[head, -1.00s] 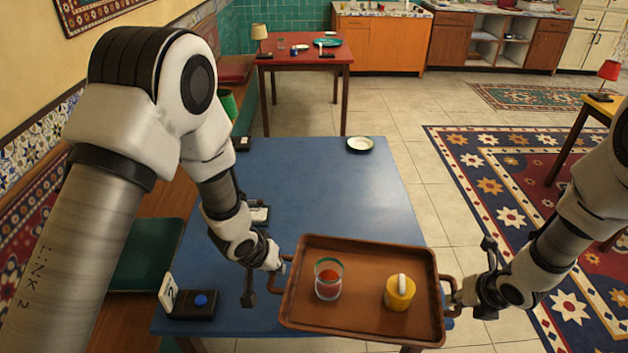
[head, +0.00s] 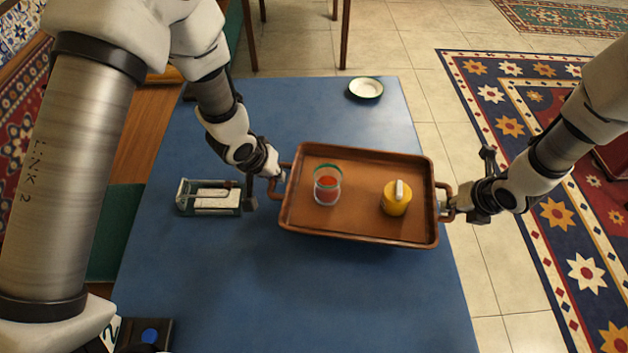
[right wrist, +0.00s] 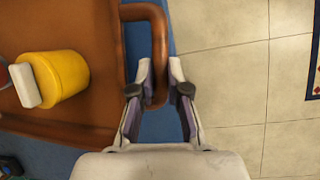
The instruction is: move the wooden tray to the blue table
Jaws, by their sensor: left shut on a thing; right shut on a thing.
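The brown wooden tray (head: 345,222) is held level by its two end handles, over the blue table (head: 250,290) in the head view. Its right end reaches near the table's right edge. A glass with red liquid (head: 327,186) and a yellow pot with a white handle (head: 396,200) stand upright on it. My left gripper (head: 280,177) is shut on the tray's left handle. My right gripper (head: 447,205) is shut on the right handle; the right wrist view shows its fingers (right wrist: 160,82) around the handle bar. Whether the tray touches the table I cannot tell.
A white dish with a dark rim (head: 365,88) lies at the table's far right. A glass-sided box (head: 213,197) sits left of the tray. A dark box with a blue button (head: 148,334) is at the near left corner. The table's near middle is clear.

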